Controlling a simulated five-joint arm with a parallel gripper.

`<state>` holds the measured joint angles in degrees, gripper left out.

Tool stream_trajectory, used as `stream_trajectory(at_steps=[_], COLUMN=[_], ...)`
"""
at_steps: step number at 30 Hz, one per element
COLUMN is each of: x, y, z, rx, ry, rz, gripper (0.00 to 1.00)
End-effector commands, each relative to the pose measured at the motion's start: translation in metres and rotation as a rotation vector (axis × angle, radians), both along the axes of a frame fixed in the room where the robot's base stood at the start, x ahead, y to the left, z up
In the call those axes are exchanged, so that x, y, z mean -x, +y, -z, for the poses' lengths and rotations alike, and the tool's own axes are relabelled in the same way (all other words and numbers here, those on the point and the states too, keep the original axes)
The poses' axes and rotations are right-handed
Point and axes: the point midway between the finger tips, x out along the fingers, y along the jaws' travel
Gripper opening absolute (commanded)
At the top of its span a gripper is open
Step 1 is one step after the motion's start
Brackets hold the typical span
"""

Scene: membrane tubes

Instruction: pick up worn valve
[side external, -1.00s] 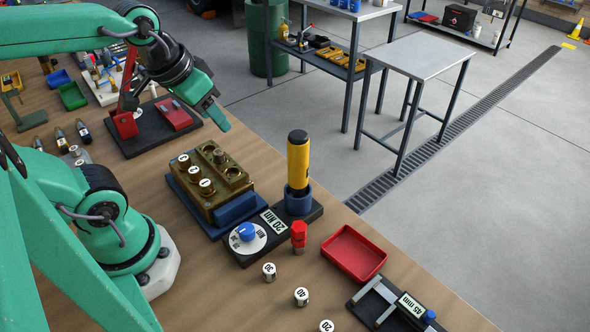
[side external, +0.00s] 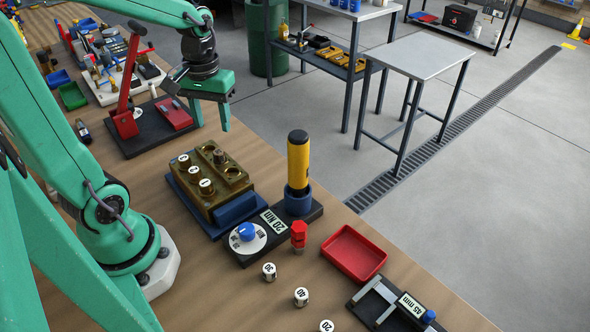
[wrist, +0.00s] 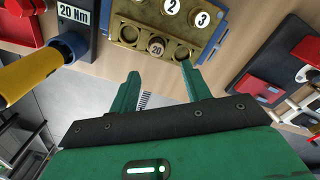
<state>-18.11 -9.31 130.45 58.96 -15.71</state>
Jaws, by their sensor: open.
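A brass block (side external: 212,205) stands on the bench; it also shows at the top of the wrist view (wrist: 140,37). Which valve is the worn one is not marked. My gripper (side external: 211,117) points down, open and empty, above and behind the block.
Several numbered caps (side external: 195,171) line the block's other side. A yellow cylinder (side external: 298,160) stands tall beside a 20 Nm base (side external: 243,257). A red tray (side external: 354,254) and loose numbered cylinders (side external: 301,296) lie nearer. A red lever tool (side external: 127,100) stands left of my gripper.

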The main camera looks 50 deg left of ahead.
Motion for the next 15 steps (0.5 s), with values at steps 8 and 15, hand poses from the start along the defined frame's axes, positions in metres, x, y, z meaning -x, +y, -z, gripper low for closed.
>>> stream_trajectory(at_steps=[8,15], x=[0.0,0.0], y=[0.0,-0.001], z=[0.013,0.026], rx=[0.001,-0.001], ry=[0.002,-0.001], rz=[0.001,0.002], gripper=[0.48,0.48])
